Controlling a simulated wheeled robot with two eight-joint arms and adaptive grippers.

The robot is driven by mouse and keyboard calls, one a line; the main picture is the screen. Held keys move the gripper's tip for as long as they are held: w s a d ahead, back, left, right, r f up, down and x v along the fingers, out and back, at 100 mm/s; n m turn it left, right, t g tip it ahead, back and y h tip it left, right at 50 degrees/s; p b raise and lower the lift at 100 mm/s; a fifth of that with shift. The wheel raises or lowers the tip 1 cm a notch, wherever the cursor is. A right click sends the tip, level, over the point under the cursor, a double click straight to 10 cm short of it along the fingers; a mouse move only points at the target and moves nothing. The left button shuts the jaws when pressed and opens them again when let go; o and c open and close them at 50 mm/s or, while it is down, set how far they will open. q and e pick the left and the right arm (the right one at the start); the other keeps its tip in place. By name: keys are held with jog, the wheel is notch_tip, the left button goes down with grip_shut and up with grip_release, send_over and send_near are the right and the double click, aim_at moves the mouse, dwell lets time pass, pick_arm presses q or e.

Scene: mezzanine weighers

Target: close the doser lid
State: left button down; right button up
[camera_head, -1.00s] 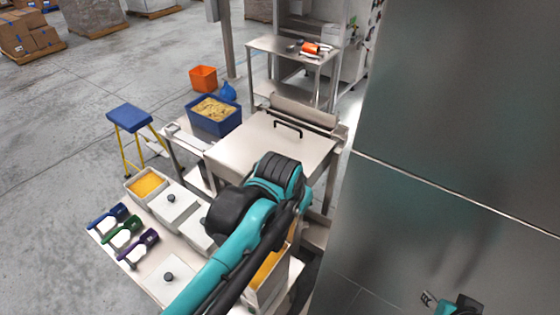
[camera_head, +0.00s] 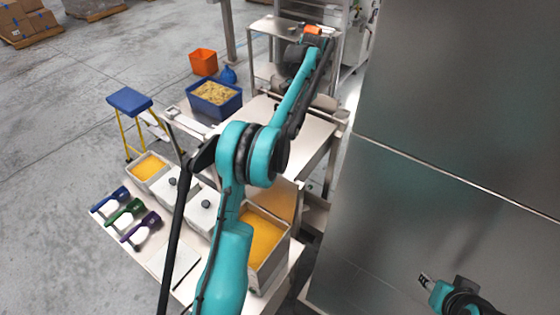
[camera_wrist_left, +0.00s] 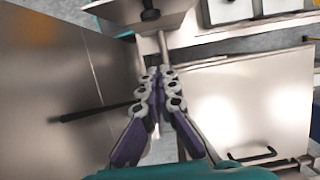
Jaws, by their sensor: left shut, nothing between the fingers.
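A bin of orange powder (camera_head: 262,238) stands open on the near table, with a steel panel (camera_head: 282,198) upright at its far side. The wrist view shows a similar steel panel with a black knob (camera_wrist_left: 149,13) beyond my fingers. A flat steel cover (camera_head: 312,135) lies level behind the bin; its black handle (camera_wrist_left: 265,157) shows in the wrist view. I cannot tell which is the doser lid. My left gripper (camera_wrist_left: 156,80) is shut and empty, above this area; its fingers are unclear in the head view. My right gripper (camera_head: 426,281) is at the lower right, finger opening unclear.
A large steel wall (camera_head: 450,130) closes off the right. Knobbed lidded bins (camera_head: 203,207) and colored scoops (camera_head: 140,228) occupy the near table. A blue crate (camera_head: 215,100) and a blue stool (camera_head: 130,101) stand to the left. A steel table (camera_head: 262,26) stands behind.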

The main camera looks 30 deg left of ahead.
pick_arm(q)
jog(key=s+f+p, duration=0.2)
jog(key=s+f, duration=0.5)
jog(key=f, duration=0.2)
jog(key=shift+s+a, duration=0.15)
jog(key=shift+a, duration=0.1)
